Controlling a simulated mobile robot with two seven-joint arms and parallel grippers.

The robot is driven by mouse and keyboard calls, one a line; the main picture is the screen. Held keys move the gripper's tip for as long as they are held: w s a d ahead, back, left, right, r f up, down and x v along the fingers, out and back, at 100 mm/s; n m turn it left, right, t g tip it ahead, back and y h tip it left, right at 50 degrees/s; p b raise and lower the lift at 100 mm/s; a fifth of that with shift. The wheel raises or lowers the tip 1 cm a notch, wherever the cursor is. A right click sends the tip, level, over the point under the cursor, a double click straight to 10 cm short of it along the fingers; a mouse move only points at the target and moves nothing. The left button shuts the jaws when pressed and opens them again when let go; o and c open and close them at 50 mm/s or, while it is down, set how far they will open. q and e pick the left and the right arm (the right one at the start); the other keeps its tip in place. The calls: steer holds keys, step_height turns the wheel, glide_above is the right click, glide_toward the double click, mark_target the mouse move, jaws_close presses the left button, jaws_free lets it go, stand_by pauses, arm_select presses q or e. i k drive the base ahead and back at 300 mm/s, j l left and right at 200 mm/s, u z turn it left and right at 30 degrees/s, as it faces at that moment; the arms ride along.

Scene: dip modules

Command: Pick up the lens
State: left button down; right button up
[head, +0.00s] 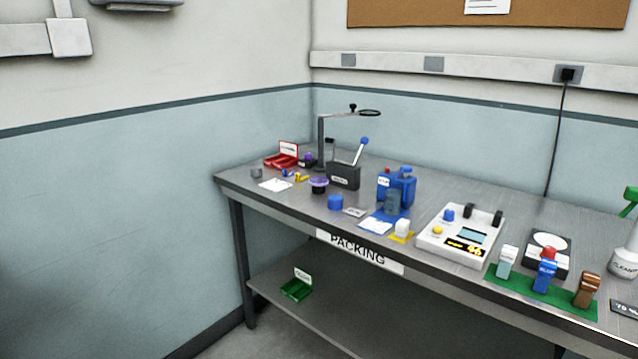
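I cannot tell for sure which thing is the lens. A dark stand (321,140) at the far left part of the table has an arm that reaches right and ends in a flat dark ring (369,113). A small purple-topped round piece with a dark lower part (318,186) stands in front of it. A small grey cylinder (256,173) stands near the table's left end. Neither of my grippers is in view.
The grey table (240,178) carries a lever box (343,176), a blue device (398,187), a white instrument (460,236) and a green mat with several bottles (520,287). A red tray (280,160) is at the back left. A green bin (296,289) sits on the lower shelf.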

mark_target(317, 181)
steer(key=i+j, duration=0.15)
steer(key=i, duration=0.3)
steer(key=i+j, duration=0.2)
steer(key=i, duration=0.2)
